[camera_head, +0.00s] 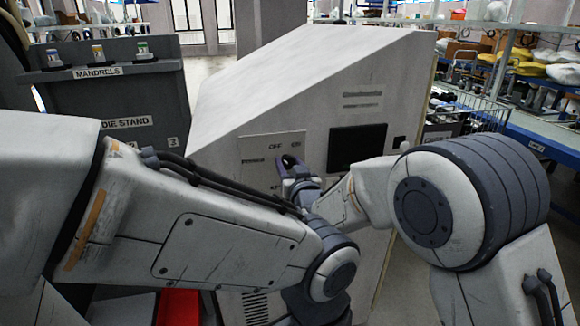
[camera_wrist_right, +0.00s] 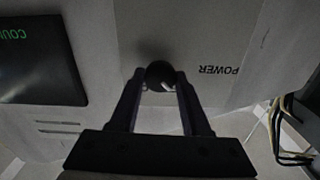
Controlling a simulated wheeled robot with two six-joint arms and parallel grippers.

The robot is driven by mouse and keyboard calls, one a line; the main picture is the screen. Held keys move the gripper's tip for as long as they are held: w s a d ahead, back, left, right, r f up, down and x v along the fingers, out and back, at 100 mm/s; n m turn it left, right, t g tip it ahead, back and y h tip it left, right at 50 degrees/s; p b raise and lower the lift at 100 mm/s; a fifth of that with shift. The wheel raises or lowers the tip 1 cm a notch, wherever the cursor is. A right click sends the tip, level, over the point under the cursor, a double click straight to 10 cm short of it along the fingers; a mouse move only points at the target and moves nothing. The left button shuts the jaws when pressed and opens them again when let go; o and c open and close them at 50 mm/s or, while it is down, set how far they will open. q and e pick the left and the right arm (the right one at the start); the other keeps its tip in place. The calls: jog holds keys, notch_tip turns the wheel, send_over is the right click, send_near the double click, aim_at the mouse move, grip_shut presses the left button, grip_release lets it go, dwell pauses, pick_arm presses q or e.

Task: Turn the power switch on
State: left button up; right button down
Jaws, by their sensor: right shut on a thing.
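The power switch looks like a dark round knob (camera_wrist_right: 160,75) on a lighter panel in the right wrist view. The word POWER is printed upside down beside it. My right gripper (camera_wrist_right: 160,84) has its two fingers on either side of the knob, shut on it. In the head view my right gripper (camera_head: 290,164) is at the panel (camera_head: 258,148) on the front of the grey cabinet (camera_head: 232,118), left of the dark screen (camera_head: 357,147). The switch is hidden there, and its on or off position cannot be told. My left gripper is not visible; only its arm shows.
The screen with green letters (camera_wrist_right: 40,50) is beside the panel in the right wrist view. A dark die stand (camera_head: 140,100) with several mandrels stands left of the cabinet. A red bin (camera_head: 178,307) is low at left. Blue shelving (camera_head: 545,135) stands at right.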

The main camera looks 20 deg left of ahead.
jog(key=m+b, duration=0.5)
jog(key=b, duration=0.1)
jog(key=m+b, duration=0.5)
jog(key=b, duration=0.1)
jog(key=m+b, duration=0.5)
jog(key=b, duration=0.1)
jog(key=shift+w+d+f, duration=0.15)
jog(key=shift+d+f, duration=0.1)
jog(key=shift+f, duration=0.05)
jog(key=shift+r+m+b, duration=0.15)
jog(key=shift+m+b, duration=0.9)
jog(key=shift+m, duration=0.25)
jog(key=shift+c, duration=1.9)
grip_release()
jog(key=v, duration=1)
jog(key=shift+b, duration=0.45)
jog(key=shift+d, duration=0.15)
